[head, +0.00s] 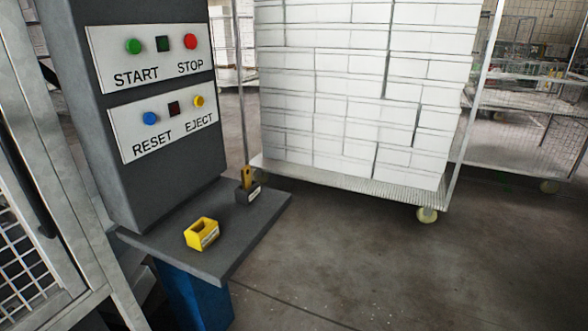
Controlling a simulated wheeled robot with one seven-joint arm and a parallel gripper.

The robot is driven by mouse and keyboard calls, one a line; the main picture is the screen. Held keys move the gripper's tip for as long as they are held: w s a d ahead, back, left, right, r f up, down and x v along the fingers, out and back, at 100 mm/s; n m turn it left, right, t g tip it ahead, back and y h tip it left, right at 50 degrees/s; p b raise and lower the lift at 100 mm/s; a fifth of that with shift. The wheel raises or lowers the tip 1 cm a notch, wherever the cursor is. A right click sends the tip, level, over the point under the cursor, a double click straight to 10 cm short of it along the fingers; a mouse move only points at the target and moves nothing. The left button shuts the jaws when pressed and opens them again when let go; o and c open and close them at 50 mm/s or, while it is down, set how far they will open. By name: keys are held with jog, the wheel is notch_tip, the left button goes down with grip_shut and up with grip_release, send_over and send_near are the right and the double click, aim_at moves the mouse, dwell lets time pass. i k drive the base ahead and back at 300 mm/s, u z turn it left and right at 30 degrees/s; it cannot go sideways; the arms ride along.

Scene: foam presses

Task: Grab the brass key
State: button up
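A small brass-coloured key (247,176) stands upright in a dark block (248,194) with a pale label. The block sits near the back of a grey shelf (262,222) below a control panel, close to the column. Only the upper part of the key shows; its lower end is hidden in or behind the block. My gripper is not in view.
A yellow holder (202,234) sits nearer on the same shelf. The grey column (160,185) with labelled buttons rises behind the shelf. A cart (345,182) stacked with white blocks stands behind. A metal mesh frame is at left. Floor at right is clear.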

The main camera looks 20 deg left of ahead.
aim_at(245, 174)
jog(key=u, duration=0.15)
jog(key=i, duration=0.9)
jog(key=u, duration=0.5)
